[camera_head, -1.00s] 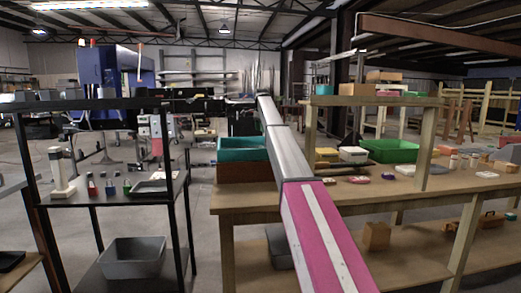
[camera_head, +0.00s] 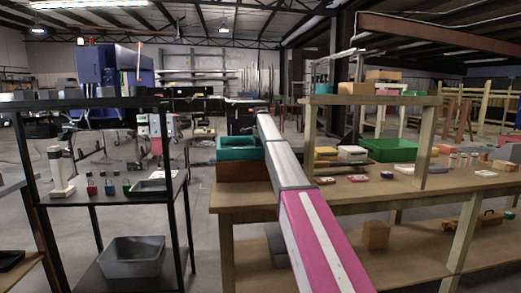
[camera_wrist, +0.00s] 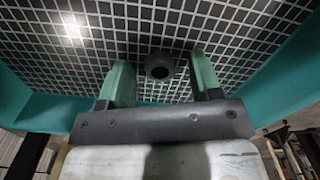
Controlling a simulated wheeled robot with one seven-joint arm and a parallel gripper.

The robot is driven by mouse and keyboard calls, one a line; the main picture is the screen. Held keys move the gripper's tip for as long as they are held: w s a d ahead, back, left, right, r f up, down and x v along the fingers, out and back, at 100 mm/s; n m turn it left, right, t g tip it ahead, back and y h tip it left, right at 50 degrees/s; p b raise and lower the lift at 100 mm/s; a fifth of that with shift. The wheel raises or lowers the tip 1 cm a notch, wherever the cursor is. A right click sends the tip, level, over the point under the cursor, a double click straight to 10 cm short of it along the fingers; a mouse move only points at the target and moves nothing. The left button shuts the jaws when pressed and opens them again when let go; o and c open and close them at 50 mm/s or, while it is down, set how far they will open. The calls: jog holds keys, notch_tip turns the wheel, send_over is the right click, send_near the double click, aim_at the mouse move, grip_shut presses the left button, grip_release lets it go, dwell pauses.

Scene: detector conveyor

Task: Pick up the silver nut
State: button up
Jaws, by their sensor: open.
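In the wrist view a small dark round piece with a hole, seemingly the nut (camera_wrist: 159,66), lies on the grid-patterned floor of the teal bin (camera_wrist: 287,82). It looks dark grey here rather than bright silver. My gripper (camera_wrist: 161,78) is open, with one green finger to the left and one to the right of the nut. I cannot tell whether either finger touches it. The nut and my fingers cannot be made out there.
The wooden bench (camera_head: 243,200) also holds a green bin (camera_head: 390,150) and several small parts to the right. A wooden post (camera_head: 309,140) stands close to my arm. A black shelf (camera_head: 110,198) with bottles and a grey tub is at left.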

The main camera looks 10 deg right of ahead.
jog(key=c, duration=1)
jog(key=shift+r, duration=0.1)
